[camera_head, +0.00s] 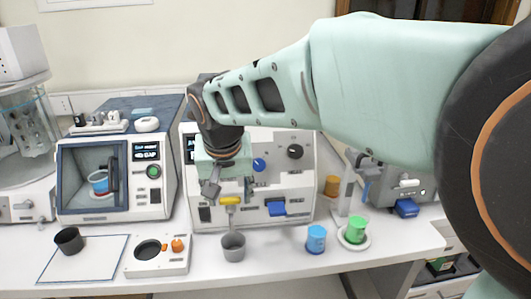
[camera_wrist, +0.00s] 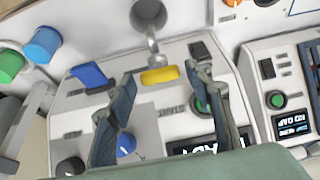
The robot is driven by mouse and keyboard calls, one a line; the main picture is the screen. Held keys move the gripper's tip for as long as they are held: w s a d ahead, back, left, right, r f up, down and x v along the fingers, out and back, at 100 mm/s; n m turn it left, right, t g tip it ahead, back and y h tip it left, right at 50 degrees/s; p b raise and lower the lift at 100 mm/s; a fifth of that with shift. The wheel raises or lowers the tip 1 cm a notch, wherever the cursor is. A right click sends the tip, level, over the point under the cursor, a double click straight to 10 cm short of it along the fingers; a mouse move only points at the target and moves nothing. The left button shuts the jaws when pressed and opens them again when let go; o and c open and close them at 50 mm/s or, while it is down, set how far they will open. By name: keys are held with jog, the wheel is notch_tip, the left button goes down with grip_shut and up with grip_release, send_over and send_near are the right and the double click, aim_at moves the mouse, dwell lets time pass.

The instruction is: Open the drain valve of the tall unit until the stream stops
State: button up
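The white unit (camera_head: 275,180) in the middle of the bench has a yellow drain valve handle (camera_head: 229,200) low on its front. The handle also shows in the wrist view (camera_wrist: 160,75), lying crosswise beside the metal spout (camera_wrist: 152,45). A grey cup (camera_head: 233,247) stands below the spout; its round mouth shows in the wrist view (camera_wrist: 148,14). I cannot make out a stream. My gripper (camera_head: 230,190) is open in front of the unit. In the wrist view its fingertips (camera_wrist: 162,78) appear on either side of the yellow handle, with visible gaps.
A blue cup (camera_head: 316,239) and a green cup (camera_head: 355,230) stand to the right. A box with a glass front (camera_head: 92,178) stands left. A black cup (camera_head: 69,240) and a small white device (camera_head: 157,268) stand in front. My arm hides part of the right side.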

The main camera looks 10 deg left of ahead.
jog(key=c, duration=0.8)
jog(key=shift+c, duration=0.2)
jog(key=shift+d+n, duration=0.1)
jog(key=shift+n, duration=0.3)
jog(key=n+y+p, duration=0.1)
jog(key=n, duration=0.2)
jog(key=shift+w+d, duration=0.1)
jog(key=shift+d, duration=0.05)
jog(key=n+y, duration=0.1)
jog(key=n, duration=0.1)
jog(key=n+g, duration=0.1)
jog(key=n, duration=0.1)
jog(key=shift+w+d+g+y, duration=0.1)
jog(key=shift+w+g+y, duration=0.05)
jog(key=shift+g+y, duration=0.2)
jog(key=n+g, duration=0.1)
jog(key=n, duration=0.3)
jog(key=shift+w+y, duration=0.2)
jog(key=shift+y, duration=0.15)
jog(key=shift+w+n+g, duration=0.15)
jog(key=shift+n+g, duration=0.8)
jog(key=shift+n, duration=1.35)
